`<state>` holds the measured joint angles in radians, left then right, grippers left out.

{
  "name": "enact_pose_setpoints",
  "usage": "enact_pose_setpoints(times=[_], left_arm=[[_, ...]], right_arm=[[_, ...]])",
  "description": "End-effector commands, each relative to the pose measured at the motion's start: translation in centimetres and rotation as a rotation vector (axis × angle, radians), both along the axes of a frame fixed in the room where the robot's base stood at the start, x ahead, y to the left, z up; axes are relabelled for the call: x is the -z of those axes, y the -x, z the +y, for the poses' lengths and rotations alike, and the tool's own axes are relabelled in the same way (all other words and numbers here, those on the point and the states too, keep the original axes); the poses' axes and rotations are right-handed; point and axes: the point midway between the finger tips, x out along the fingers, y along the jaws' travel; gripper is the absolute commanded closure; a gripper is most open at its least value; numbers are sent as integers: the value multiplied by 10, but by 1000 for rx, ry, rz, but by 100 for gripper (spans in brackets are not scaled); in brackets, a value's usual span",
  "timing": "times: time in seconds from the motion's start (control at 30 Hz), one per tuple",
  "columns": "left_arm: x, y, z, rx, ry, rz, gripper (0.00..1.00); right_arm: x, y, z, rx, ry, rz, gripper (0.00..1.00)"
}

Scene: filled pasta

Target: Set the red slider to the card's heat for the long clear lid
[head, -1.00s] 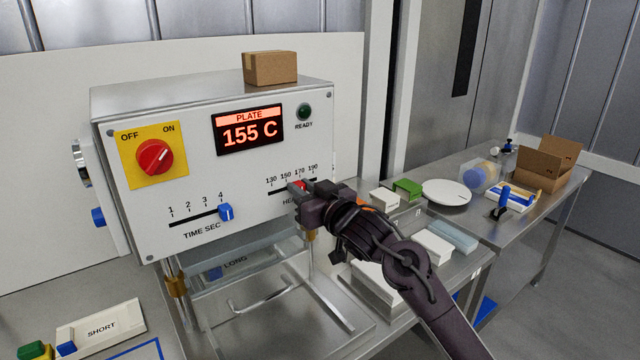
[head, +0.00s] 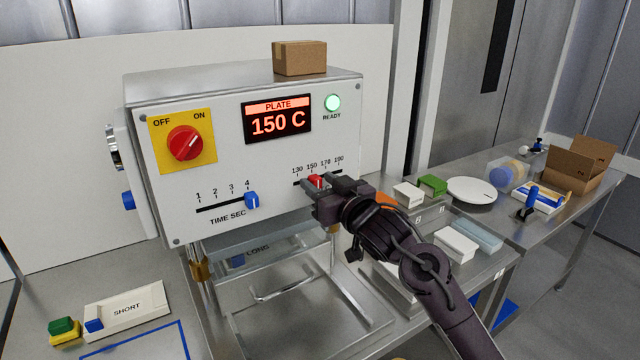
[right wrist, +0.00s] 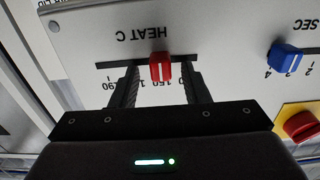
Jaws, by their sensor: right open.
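The red slider (head: 316,181) sits in the HEAT slot of the machine's white front panel, close to the 150 mark. My right gripper (head: 330,188) is at this slot with its jaws open. In the right wrist view the red slider (right wrist: 161,67) stands between the two fingers, with a gap on each side. No readable heat card shows. My left gripper is not in view.
The blue time slider (head: 252,200) stands near 4, left of the heat slot. The red power knob (head: 185,143) is on a yellow plate. A cardboard box (head: 299,58) stands on top of the machine. White and green blocks are on the right-hand table.

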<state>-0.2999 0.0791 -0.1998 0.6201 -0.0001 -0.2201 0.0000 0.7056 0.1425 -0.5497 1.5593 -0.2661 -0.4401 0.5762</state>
Motion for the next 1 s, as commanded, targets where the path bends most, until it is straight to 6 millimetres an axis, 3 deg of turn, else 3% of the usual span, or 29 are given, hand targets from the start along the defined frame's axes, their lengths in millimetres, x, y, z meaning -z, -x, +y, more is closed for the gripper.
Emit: enact_pose_setpoints(times=[0.43,0.87,1.0], left_arm=[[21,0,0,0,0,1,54],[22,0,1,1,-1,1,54],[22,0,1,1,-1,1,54]], right_arm=[[2,52,-38,0,1,-1,58],[1,59,-43,1,1,2,58],[26,64,-52,45,17,51,58]])
